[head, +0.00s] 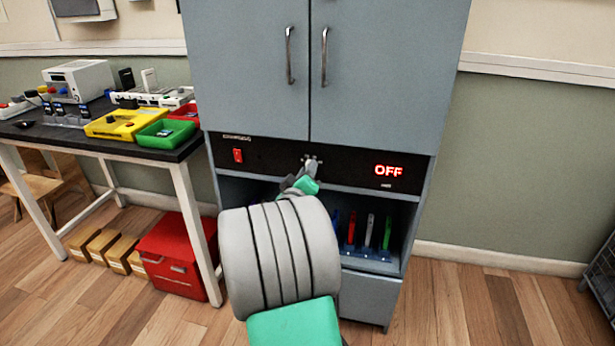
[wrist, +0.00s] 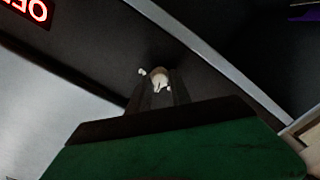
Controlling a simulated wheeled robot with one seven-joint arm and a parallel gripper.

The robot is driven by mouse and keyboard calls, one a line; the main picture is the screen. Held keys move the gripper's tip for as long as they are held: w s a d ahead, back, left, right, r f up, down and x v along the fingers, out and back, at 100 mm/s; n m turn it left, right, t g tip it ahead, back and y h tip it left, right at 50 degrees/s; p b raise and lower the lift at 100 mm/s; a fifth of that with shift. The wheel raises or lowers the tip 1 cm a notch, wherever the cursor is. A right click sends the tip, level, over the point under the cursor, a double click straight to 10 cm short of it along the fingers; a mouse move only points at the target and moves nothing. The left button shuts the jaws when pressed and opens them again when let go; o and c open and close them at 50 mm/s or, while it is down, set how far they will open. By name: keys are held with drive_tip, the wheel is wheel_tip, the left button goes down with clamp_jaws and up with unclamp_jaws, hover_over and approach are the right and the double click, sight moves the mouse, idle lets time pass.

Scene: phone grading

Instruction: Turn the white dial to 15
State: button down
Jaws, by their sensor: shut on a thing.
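The white dial (head: 312,160) is on the black control panel (head: 345,170) of the grey cabinet, between a red switch and a red display. My gripper (head: 308,170) reaches up to it from below and hides part of it. In the wrist view the dial (wrist: 158,77) shows as a small pale knob at the tips of my dark gripper fingers (wrist: 158,92), which are shut on it. The display (head: 388,171) reads OFF. The dial's scale marks are too small to read, so its setting cannot be told.
The red switch (head: 238,155) is at the panel's left. Grey doors (head: 390,70) with two handles are above. An open shelf with several upright coloured items (head: 369,230) is below. A black-topped workbench (head: 40,130) with trays stands left.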

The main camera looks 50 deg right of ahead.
idle(0.3)
drive_tip(key=c, duration=1.2)
unclamp_jaws()
drive_tip(key=shift+o, duration=0.2)
drive_tip(key=v, duration=0.7)
drive_tip(key=shift+s+a, duration=0.2)
drive_tip(key=shift+a, duration=0.2)
drive_tip(key=shift+p, duration=0.3)
